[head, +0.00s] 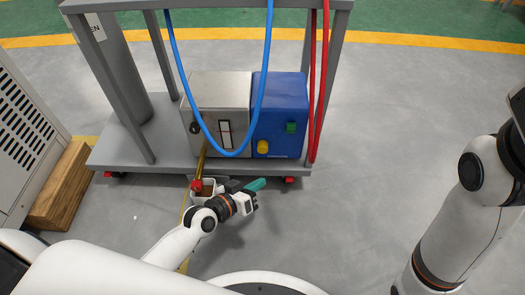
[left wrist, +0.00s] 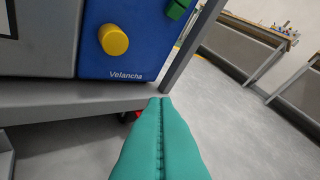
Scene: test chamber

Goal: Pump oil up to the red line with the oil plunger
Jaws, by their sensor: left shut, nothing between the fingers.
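My left gripper (head: 256,184) is shut and empty, its teal fingers in front of the cart's lower shelf. In the left wrist view its closed fingers (left wrist: 160,105) point toward the shelf edge below the blue box. A grey metal box (head: 220,95) has a light upright window (head: 225,133) on its front; I cannot make out a red line or an oil level. A brass-coloured rod (head: 202,160) slants down to a red piece (head: 197,185) by a white container (head: 205,188) with brown inside, partly hidden behind my left arm. I cannot tell whether this is the plunger.
The blue box (head: 278,100) has a yellow knob (head: 263,147) and a green button (head: 291,127). A blue hose (head: 177,70) and red hoses (head: 324,60) hang from the cart frame. A wooden block (head: 60,190) lies left. The floor (head: 390,130) at right is clear.

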